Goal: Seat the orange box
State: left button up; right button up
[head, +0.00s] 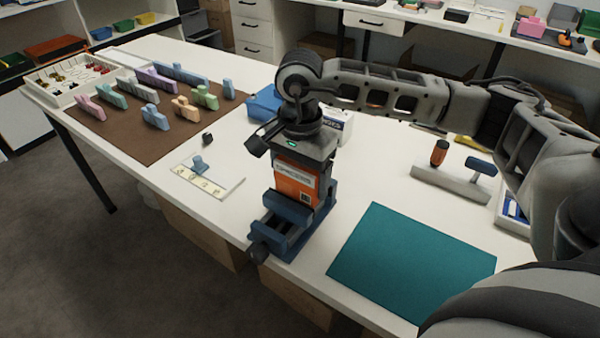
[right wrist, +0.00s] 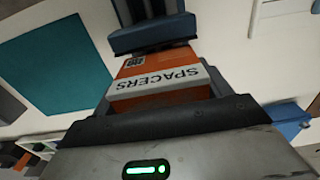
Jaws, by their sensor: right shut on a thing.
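The orange box (head: 296,184) has a pale label band, which reads SPACERS in the right wrist view (right wrist: 160,88). My right gripper (head: 300,160) comes down from above and is shut on its upper end. The box is roughly upright over a blue vise-like holder (head: 283,238) at the table's front edge. The holder's front part hides the box's lower end, so I cannot tell whether the box touches its bottom. The holder also shows beyond the box in the right wrist view (right wrist: 155,37). My left gripper is not in view.
A teal mat (head: 412,262) lies right of the holder. A white plate with a blue knob (head: 207,180) lies to the left. A brown mat (head: 150,125) carries several coloured blocks. A blue bin (head: 264,105) and a white carton (head: 338,124) stand behind my gripper.

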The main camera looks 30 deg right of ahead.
jog(key=shift+f+b, duration=0.8)
jog(key=shift+f, duration=0.35)
jog(key=o, duration=1.1)
jog(key=shift+r, duration=0.3)
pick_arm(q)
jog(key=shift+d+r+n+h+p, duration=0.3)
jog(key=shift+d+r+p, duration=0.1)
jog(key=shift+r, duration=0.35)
pick_arm(e)
notch_tip(320, 180, up, 16)
jog(key=shift+f, duration=0.25)
